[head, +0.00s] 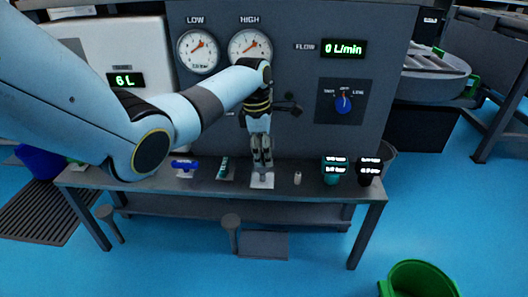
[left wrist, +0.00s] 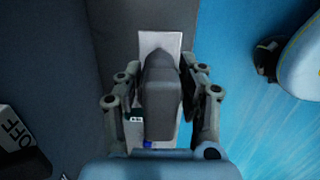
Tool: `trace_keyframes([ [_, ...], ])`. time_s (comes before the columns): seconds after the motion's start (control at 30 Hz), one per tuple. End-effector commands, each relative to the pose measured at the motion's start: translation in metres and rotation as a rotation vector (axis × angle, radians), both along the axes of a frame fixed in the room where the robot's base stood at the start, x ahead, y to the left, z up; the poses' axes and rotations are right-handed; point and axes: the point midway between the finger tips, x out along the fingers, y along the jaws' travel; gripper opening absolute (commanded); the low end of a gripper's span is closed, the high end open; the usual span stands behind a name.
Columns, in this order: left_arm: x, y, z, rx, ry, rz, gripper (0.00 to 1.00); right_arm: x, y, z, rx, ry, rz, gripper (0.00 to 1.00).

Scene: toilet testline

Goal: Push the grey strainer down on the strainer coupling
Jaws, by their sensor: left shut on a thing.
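My left gripper (head: 262,160) points down over a white plate (head: 262,181) on the grey bench and is low, close above it. In the left wrist view, the left gripper (left wrist: 160,82) has its fingers on both sides of a dark grey block-like thing, the grey strainer (left wrist: 162,92), and is shut on it. The white plate (left wrist: 160,40) shows behind the strainer. The strainer coupling cannot be made out; the strainer and fingers cover that spot. I cannot tell whether the strainer touches the coupling. My right gripper does not show.
On the bench (head: 310,193), a blue fitting (head: 184,165) and a teal-white part (head: 224,169) lie left; a small pale cylinder (head: 297,178), a teal cup (head: 334,172) and a black cup (head: 370,171) stand right. The gauge panel (head: 300,75) rises behind. A green bucket (head: 418,280) stands on the floor.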

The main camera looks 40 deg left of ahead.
Motion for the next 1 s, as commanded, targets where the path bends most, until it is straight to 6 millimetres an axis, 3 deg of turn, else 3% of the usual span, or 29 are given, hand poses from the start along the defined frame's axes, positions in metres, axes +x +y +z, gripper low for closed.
trace_keyframes([
  [1.0, 0.0, 0.0, -0.02, 0.0, 0.0, -0.001, 0.03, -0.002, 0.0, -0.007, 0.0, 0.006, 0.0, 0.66],
])
